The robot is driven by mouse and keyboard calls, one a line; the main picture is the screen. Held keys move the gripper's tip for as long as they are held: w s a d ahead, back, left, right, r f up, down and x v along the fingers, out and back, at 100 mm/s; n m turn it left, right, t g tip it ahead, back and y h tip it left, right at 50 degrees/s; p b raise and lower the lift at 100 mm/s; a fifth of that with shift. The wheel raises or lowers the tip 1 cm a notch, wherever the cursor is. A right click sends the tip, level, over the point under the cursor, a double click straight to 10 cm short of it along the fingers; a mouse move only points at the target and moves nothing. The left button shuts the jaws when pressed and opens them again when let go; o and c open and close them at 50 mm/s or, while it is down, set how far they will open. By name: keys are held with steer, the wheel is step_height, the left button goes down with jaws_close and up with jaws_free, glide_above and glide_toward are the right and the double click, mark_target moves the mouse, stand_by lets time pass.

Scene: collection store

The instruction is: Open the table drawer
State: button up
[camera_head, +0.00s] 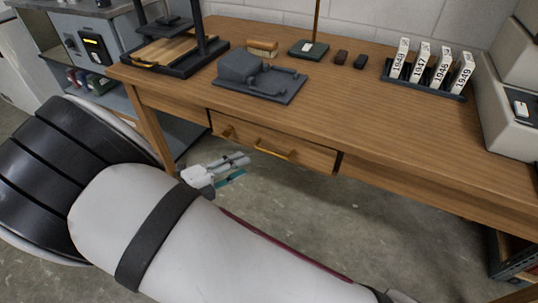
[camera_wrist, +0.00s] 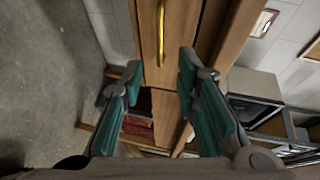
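The wooden table (camera_head: 350,112) has a drawer (camera_head: 312,156) in its front, which looks shut, with a brass pull handle (camera_head: 274,153). My gripper (camera_head: 242,167) is just in front of the drawer, below and left of the handle in the head view. In the wrist view, my gripper (camera_wrist: 160,72) is open, with two teal-padded fingers apart and nothing between them. The brass handle (camera_wrist: 160,28) shows upright at the top, ahead of the fingertips and between their lines. No contact is visible.
The tabletop bears a grey device (camera_head: 257,76), a rack of numbered tags (camera_head: 428,72), a wooden brush (camera_head: 262,48) and a dark-framed stand (camera_head: 172,58). Grey boxes (camera_head: 510,110) stand at the right. A table leg (camera_head: 155,135) is left of the drawer. Floor in front is clear.

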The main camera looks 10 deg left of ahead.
steer(key=b+x, duration=0.2)
steer(key=x, duration=0.8)
steer(key=shift+w+d+b, duration=0.15)
steer(key=shift+b, duration=0.2)
steer(key=shift+c, duration=0.6)
jaws_close()
